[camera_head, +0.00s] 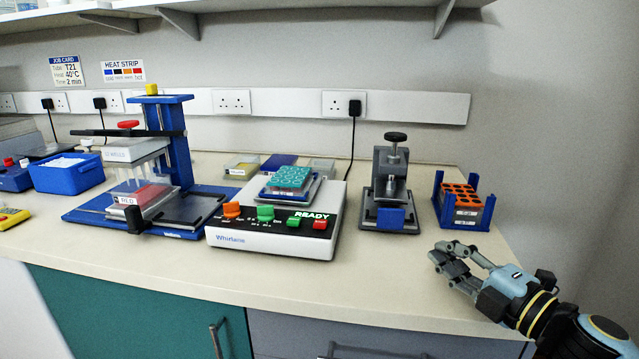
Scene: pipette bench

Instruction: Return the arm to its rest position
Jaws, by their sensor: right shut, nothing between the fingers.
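My right gripper (449,262) is at the right, by the front right corner of the bench (380,275). Its fingers are shut with nothing between them. Its arm comes in from the lower right corner. The gripper is apart from the equipment, in front of the orange and blue tube rack (463,203). My left gripper does not show.
A white READY device (275,235) with a teal plate stands mid-bench. A grey clamp stand (390,190) is right of it. A blue press frame (175,140) and blue tub (67,173) stand left. The bench's front strip is clear.

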